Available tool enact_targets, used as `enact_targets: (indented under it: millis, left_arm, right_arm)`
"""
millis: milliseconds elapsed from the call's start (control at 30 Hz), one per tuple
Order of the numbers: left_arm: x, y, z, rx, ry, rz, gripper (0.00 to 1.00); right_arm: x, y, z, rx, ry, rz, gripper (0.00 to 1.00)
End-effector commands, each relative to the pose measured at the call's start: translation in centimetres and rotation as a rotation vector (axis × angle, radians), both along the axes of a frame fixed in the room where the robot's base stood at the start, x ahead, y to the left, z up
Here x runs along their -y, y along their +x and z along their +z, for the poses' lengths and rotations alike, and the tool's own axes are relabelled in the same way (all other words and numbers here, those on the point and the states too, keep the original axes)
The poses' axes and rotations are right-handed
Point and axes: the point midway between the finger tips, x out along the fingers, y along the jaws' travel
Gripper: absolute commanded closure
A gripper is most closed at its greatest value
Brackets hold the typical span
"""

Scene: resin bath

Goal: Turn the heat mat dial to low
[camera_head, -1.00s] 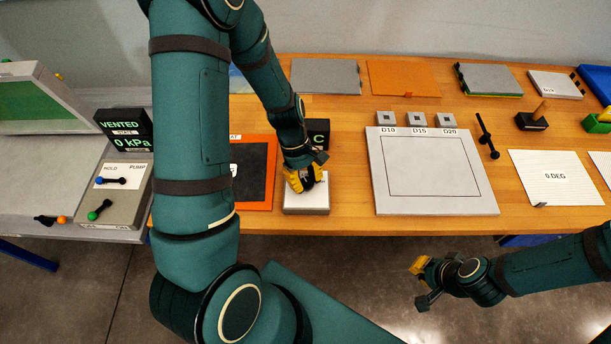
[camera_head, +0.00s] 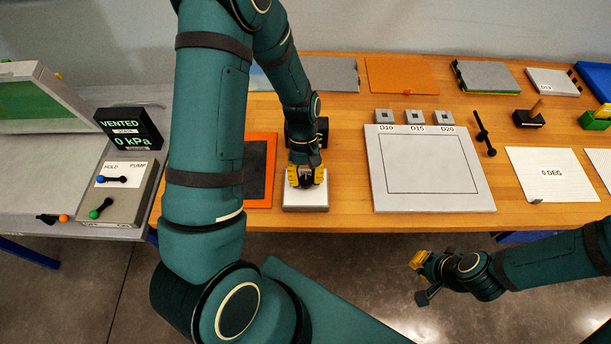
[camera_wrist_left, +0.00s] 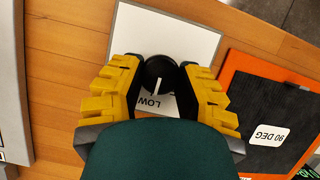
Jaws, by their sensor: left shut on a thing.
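The heat mat dial (camera_wrist_left: 160,74) is a round black knob with a white pointer line, on a pale control box (camera_head: 305,202). In the left wrist view the line points toward the printed word LOW (camera_wrist_left: 149,102); other markings are hidden. My left gripper (camera_head: 306,180) is shut on the dial from above, with yellow finger pads (camera_wrist_left: 160,85) on both sides. The orange-edged heat mat (camera_head: 262,203) lies just left of the box, partly behind my arm. My right gripper (camera_head: 418,279) is empty, its fingers apart, in front of the table.
A dark display (camera_head: 321,130) behind the box is mostly covered by my left arm. A pump box (camera_head: 120,212) with two levers and a 0 kPa display (camera_head: 131,139) are at left.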

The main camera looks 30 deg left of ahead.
Motion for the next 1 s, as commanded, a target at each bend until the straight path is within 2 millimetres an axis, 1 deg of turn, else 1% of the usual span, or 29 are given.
enact_targets:
  millis: [33,300,333,367,400,433,767,867,1000]
  left_arm:
    - [0.2,-0.3,-0.2,-0.009,-0.002,-0.004,1.0]
    - [0.2,-0.3,-0.2,-0.008,-0.002,-0.002,1.0]
    - [0.1,-0.3,-0.2,-0.008,-0.002,-0.002,0.57]
    - [0.1,-0.3,-0.2,-0.008,-0.002,-0.002,0.46]
    - [0.1,-0.3,-0.2,-0.008,-0.002,-0.002,0.32]
    - [0.1,-0.2,-0.2,-0.008,-0.002,-0.002,0.3]
    - [0.0,0.0,0.1,-0.002,-0.001,0.0,0.3]
    - [-0.2,0.3,0.9,0.001,0.0,-0.001,0.3]
    - [-0.8,1.0,3.1,0.004,0.0,0.0,0.3]
  right_arm:
    - [0.0,0.0,0.0,0.0,0.0,0.0,1.0]
    - [0.0,0.0,0.0,0.0,0.0,0.0,1.0]
    - [0.0,0.0,0.0,0.0,0.0,0.0,1.0]
    - [0.0,0.0,0.0,0.0,0.0,0.0,1.0]
    - [0.0,0.0,0.0,0.0,0.0,0.0,1.0]
    - [0.0,0.0,0.0,0.0,0.0,0.0,1.0]
    - [0.0,0.0,0.0,0.001,0.0,0.0,1.0]
    - [0.0,0.0,0.0,0.001,0.0,0.0,1.0]
    - [0.0,0.0,0.0,0.0,0.0,0.0,1.0]
